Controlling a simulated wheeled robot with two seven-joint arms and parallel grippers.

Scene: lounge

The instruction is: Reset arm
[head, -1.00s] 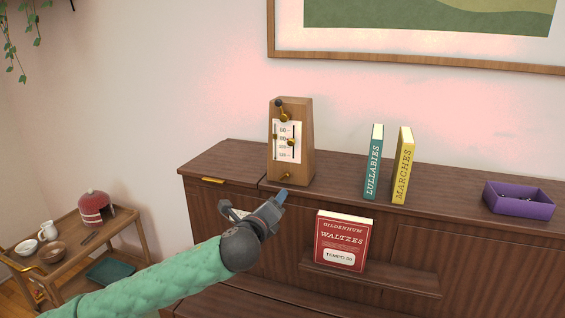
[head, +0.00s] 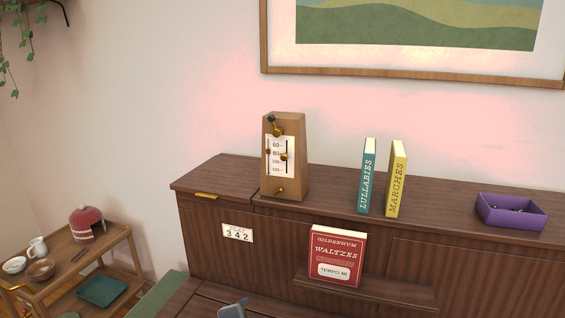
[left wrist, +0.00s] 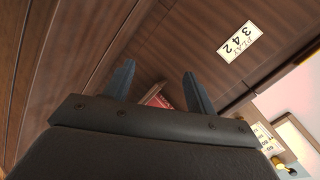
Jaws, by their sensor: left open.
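My left gripper (left wrist: 158,85) is open and empty in the left wrist view, with its two blue-grey fingers apart. In the head view only a small grey part of it (head: 234,309) shows at the bottom edge, low in front of the cabinet. A wooden metronome (head: 285,160) stands on the cabinet top, and part of it shows at the lower right of the left wrist view (left wrist: 266,138). My right gripper is in neither view.
The piano-like wooden cabinet (head: 210,255) carries a "PLAY 342" label (head: 237,233). A red waltzes book (head: 337,257) stands on its ledge. A teal book (head: 367,178), a yellow book (head: 397,180) and a purple tray (head: 511,213) are on top. A wooden cart (head: 125,262) stands left.

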